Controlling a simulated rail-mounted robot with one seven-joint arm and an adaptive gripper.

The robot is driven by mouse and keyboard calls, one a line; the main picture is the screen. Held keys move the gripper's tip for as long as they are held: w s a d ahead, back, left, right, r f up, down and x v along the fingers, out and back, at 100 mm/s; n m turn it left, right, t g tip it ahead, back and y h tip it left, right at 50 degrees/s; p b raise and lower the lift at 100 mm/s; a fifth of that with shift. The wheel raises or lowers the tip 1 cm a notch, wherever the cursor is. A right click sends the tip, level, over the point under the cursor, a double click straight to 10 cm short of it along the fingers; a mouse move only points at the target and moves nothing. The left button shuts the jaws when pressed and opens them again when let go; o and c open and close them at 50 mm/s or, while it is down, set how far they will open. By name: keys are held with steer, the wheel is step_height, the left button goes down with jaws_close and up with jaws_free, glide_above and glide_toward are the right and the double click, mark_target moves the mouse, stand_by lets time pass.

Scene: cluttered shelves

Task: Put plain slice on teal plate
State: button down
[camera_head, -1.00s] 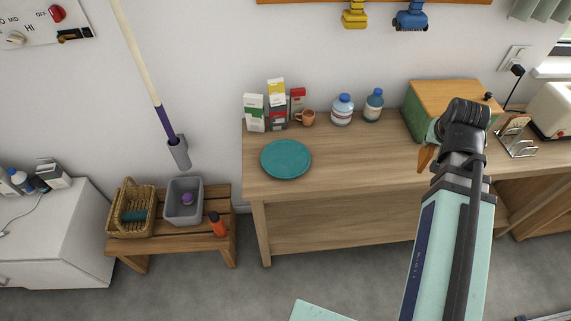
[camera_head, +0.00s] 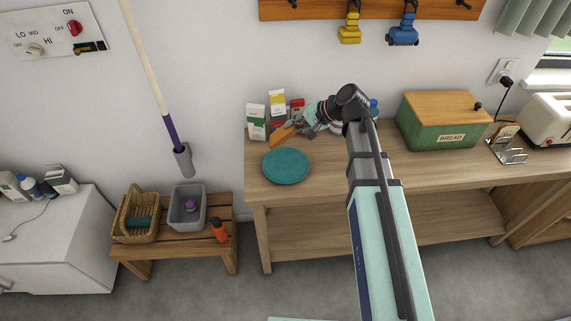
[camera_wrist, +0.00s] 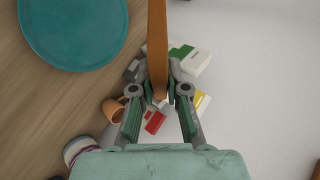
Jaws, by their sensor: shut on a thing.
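The teal plate (camera_head: 286,166) lies flat and empty on the left end of the wooden counter. It also shows at the upper left of the wrist view (camera_wrist: 72,28). My gripper (camera_head: 302,124) is above the counter, behind and a little right of the plate. It is shut on a brown slice (camera_head: 285,132), which is seen edge-on as an upright strip between the fingers in the wrist view (camera_wrist: 157,45). The slice is held in the air, apart from the plate. Its broad faces are hardly visible, so I cannot tell its surface.
Cartons (camera_head: 257,122) stand against the wall behind the plate. An orange-brown mug (camera_wrist: 114,108) and a jar (camera_wrist: 82,148) are near my gripper. A green bread box (camera_head: 440,122), a metal rack (camera_head: 507,150) and a toaster (camera_head: 552,118) stand to the right. The counter's front middle is clear.

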steer(key=shift+a+f, duration=0.15)
steer(key=shift+a, duration=0.2)
steer(key=shift+f+b, duration=3.1)
steer(key=shift+f, duration=1.7)
steer(key=c, duration=1.3)
jaws_free()
steer(key=shift+d+r, duration=0.1)
steer(key=shift+p+v, duration=1.7)
steer(key=shift+v, duration=2.2)
